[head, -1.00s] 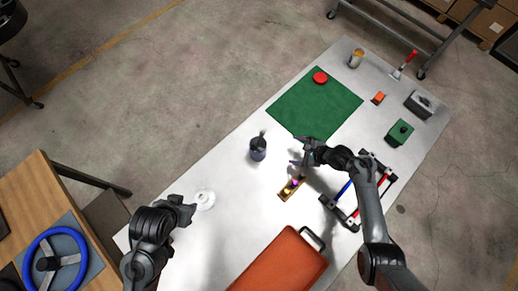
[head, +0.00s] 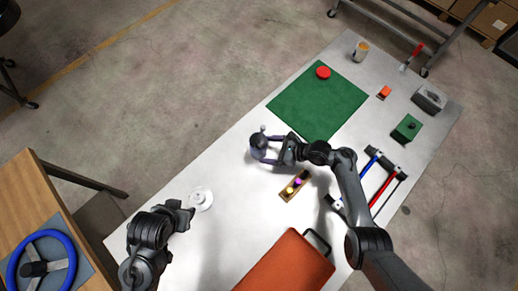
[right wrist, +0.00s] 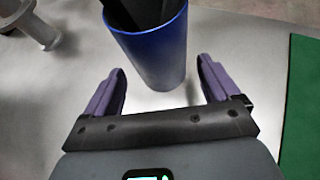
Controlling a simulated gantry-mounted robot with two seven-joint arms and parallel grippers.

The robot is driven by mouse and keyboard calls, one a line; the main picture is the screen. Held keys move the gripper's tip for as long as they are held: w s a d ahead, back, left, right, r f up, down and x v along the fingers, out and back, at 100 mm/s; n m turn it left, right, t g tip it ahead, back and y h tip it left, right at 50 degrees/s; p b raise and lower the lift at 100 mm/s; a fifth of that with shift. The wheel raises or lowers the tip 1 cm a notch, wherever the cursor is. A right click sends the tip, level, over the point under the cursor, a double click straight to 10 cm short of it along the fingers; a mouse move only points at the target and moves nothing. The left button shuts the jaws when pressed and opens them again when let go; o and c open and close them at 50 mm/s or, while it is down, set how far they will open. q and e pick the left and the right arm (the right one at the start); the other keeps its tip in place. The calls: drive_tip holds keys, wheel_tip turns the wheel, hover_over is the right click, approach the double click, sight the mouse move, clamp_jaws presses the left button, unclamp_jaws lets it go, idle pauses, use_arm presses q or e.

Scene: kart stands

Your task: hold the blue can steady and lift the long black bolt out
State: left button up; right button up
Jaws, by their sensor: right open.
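The blue can (right wrist: 158,50) stands upright on the table in the right wrist view. Dark pieces (right wrist: 143,12) stand in its mouth; I cannot tell whether they are the long black bolt, as the top is cut off. My right gripper (right wrist: 162,72) is open and empty, its purple fingers pointing at the can, one toward each side. In the head view the right gripper (head: 262,150) is at the can and largely covers it; a thin piece (head: 262,129) sticks up there. My left gripper (head: 184,213) is away at the lower left, near a white spool; its jaws are unclear.
The white spool (head: 201,198) lies between the left gripper and the can. A small tray (head: 285,196) with coloured balls and an orange case (head: 283,264) are below the right arm. A green mat (head: 318,103) lies behind. Table left of the can is clear.

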drive_tip(key=shift+w+a+f, duration=0.15)
drive_tip(key=shift+a+f, duration=0.15)
drive_tip(key=shift+a, duration=0.25)
use_arm(q)
drive_tip(key=shift+d+f, duration=0.1)
drive_tip(key=shift+f, duration=0.5)
use_arm(e)
drive_tip(key=shift+x, duration=1.4)
drive_tip(key=c, duration=0.8)
use_arm(q)
drive_tip(key=shift+o, duration=0.8)
